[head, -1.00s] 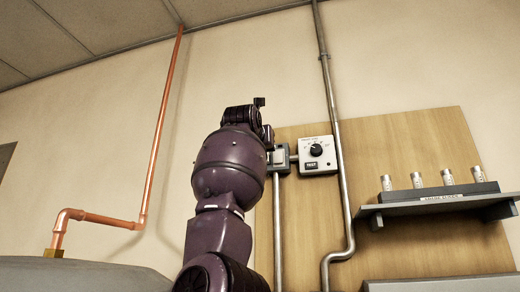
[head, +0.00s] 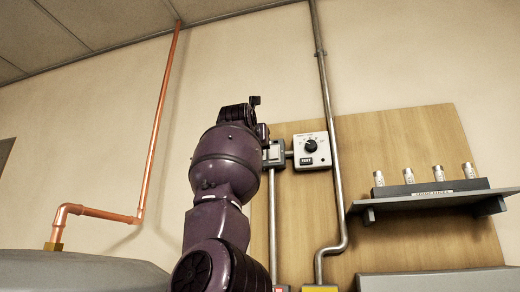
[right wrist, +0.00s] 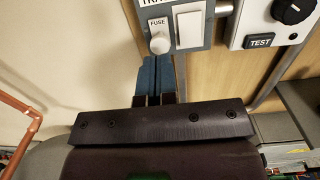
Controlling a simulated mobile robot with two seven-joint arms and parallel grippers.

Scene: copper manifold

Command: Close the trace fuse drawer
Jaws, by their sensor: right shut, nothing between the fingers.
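The trace fuse drawer shows in the right wrist view as a round white knob (right wrist: 160,43) under a FUSE label, on a grey box (right wrist: 182,22) beside a white rectangular switch. How far the drawer stands out cannot be told. My right gripper (right wrist: 158,60) is shut and empty, its blue fingertips together just below the knob; whether they touch it is unclear. In the head view the grey box (head: 274,154) is partly hidden behind my purple right arm, and the fingers are not visible. My left gripper is not in view.
A white dial box (head: 312,151) with a TEST button sits right of the grey box. A metal conduit (head: 335,180) runs down beside it. A shelf (head: 430,199) with several metal cylinders is at the right. A copper pipe (head: 155,130) stands at the left.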

